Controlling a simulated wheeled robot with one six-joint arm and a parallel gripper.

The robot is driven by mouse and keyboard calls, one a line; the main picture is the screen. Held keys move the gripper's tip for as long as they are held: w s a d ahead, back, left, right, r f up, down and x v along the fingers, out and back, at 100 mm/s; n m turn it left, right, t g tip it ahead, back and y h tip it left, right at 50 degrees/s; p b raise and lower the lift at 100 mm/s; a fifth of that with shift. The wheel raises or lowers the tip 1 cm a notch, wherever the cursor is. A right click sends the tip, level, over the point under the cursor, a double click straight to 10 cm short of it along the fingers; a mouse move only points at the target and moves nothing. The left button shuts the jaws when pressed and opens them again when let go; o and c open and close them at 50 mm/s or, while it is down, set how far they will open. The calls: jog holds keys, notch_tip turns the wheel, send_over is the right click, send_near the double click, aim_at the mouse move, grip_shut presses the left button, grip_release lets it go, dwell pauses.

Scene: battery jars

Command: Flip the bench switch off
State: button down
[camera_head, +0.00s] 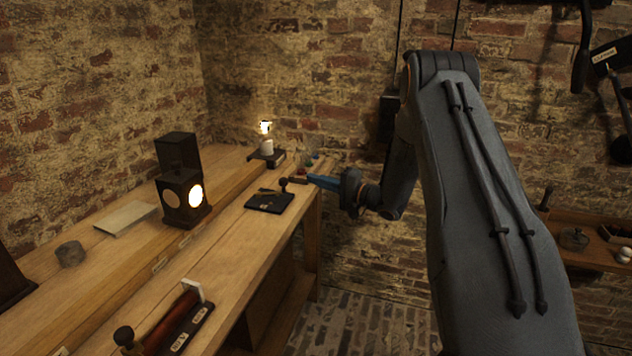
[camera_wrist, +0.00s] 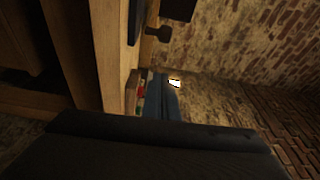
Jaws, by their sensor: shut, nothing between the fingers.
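The bench switch (camera_head: 268,203) is a dark flat base near the far right end of the workbench, with a dark lever and knob standing at its back edge. My gripper (camera_head: 312,180) has blue fingers that are shut and empty. It reaches in from the right at about the height of the knob, close to it; I cannot tell whether they touch. In the wrist view the blue fingers (camera_wrist: 160,98) point toward the bench edge, and a dark knob (camera_wrist: 158,34) shows just beyond their tips. My dark wrist housing hides the lower part of that view.
A lit bulb on a stand (camera_head: 267,148) is behind the switch, with small coloured items beside it. A glowing lantern box (camera_head: 183,196) stands to the left. A lever device with a reddish handle (camera_head: 172,322) is at the bench's near edge. A brick wall closes the back.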

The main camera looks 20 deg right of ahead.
jog(key=p+x, duration=0.1)
jog(key=x, duration=0.6)
jog(key=shift+w+a, duration=0.1)
jog(key=shift+a, duration=0.05)
jog(key=shift+s+a+p, duration=0.25)
jog(key=shift+s, duration=0.25)
jog(key=shift+s+a+p, duration=0.2)
jog(key=shift+s, duration=0.35)
jog(key=shift+s+a, duration=0.45)
jog(key=shift+s, duration=0.25)
jog(key=shift+f, duration=0.1)
